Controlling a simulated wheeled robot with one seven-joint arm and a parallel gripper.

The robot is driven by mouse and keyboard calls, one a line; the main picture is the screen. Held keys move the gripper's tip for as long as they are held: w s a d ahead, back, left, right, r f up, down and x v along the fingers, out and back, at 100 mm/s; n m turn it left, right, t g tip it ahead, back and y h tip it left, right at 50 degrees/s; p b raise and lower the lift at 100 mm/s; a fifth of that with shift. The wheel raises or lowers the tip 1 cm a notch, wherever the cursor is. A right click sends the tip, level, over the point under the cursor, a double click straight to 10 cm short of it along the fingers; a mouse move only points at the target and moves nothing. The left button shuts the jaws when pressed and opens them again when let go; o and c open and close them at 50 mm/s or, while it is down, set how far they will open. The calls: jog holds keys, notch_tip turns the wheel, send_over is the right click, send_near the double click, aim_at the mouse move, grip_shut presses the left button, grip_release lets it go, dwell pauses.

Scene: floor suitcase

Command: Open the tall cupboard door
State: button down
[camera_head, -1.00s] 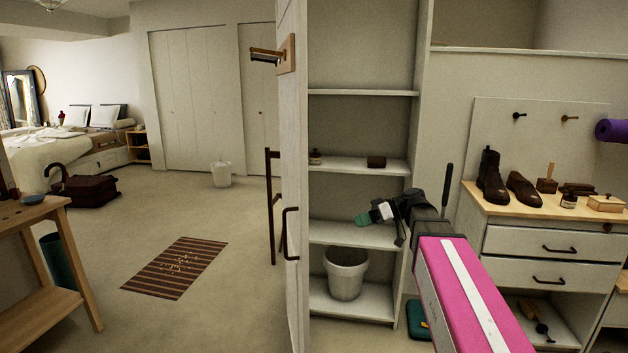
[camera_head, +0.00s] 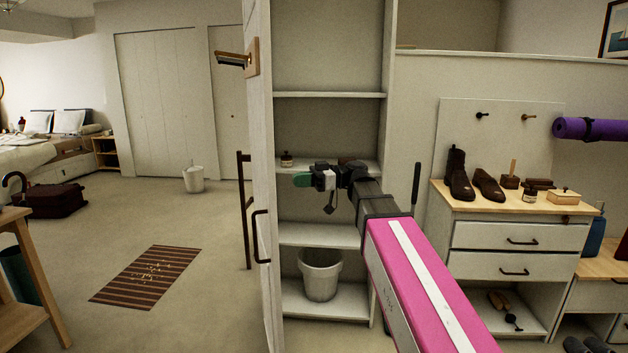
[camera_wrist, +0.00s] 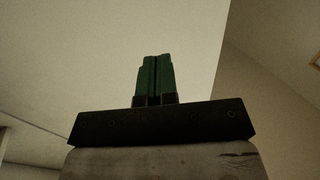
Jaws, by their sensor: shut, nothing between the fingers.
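The tall cupboard (camera_head: 330,95) stands in the middle of the head view with its shelves exposed. Its pale door (camera_head: 259,120) stands wide open at the cupboard's left side, seen nearly edge-on. A dark bar handle (camera_head: 261,236) is on the door. My gripper (camera_head: 302,179) has green fingers and is shut and empty. In the head view it is in front of the shelves, just right of the door; whether it touches the door I cannot tell. In the wrist view the green fingers (camera_wrist: 155,78) lie together against a large pale surface.
A grey bucket (camera_head: 320,275) stands on the bottom shelf and a small jar (camera_head: 286,160) on a higher one. A drawer unit (camera_head: 505,240) with boots and shoes stands at right. A striped mat (camera_head: 146,276) lies on open floor at left.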

jog(key=shift+x, duration=3)
jog(key=shift+a, duration=0.1)
jog(key=s+a+m+t, duration=0.1)
jog(key=s+a+t, duration=0.1)
jog(key=a, duration=1.1)
jog(key=s+a+m+t, duration=0.1)
jog(key=a+m+t, duration=0.1)
jog(key=a, duration=1.1)
jog(key=shift+s+a+t+y, duration=0.3)
jog(key=shift+s+a+y, duration=0.1)
jog(key=shift+d, duration=0.1)
